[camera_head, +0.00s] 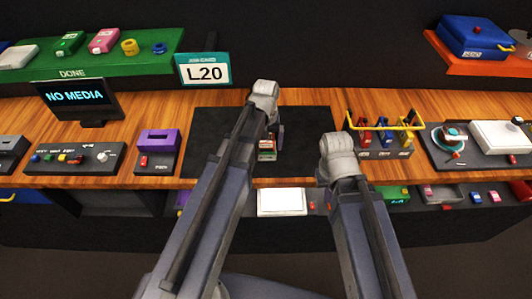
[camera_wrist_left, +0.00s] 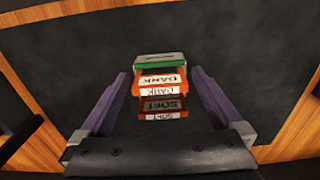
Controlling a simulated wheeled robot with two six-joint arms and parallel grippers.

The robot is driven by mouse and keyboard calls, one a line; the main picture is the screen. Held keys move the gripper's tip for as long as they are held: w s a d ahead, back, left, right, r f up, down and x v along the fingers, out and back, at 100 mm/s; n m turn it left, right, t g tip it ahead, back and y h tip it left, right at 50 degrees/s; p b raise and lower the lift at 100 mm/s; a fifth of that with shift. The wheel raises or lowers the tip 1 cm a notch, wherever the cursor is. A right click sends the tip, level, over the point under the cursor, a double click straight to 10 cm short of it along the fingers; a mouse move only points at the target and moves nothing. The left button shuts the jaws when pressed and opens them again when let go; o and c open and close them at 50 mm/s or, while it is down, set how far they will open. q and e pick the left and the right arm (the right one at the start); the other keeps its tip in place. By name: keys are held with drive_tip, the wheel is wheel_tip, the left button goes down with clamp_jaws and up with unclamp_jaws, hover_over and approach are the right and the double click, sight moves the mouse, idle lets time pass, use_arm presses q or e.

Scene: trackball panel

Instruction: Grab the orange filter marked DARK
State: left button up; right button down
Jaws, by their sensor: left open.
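A small stack of filters stands on the dark mat (camera_head: 220,125). In the left wrist view the orange filter marked DARK (camera_wrist_left: 160,82) lies between a green-edged piece (camera_wrist_left: 160,60) and a darker reddish-brown filter marked SOFT (camera_wrist_left: 163,105). In the head view the stack is small and partly behind my left arm. My left gripper (camera_wrist_left: 160,74) is open, its two purple fingers on either side of the stack with gaps visible on both sides. One finger shows beside the stack in the head view. My right arm ends over the bench's front edge; its gripper is hidden.
A yellow-railed rack (camera_head: 385,130) with several coloured items stands right of the mat. A purple box (camera_head: 158,142) and a control panel (camera_head: 75,158) stand to the left. The mat around the stack is clear.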

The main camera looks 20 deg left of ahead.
use_arm(q)
drive_tip(key=c, duration=1.3)
drive_tip(key=shift+r, duration=0.1)
wheel_tip(320, 180, up, 10)
drive_tip(key=p, duration=1)
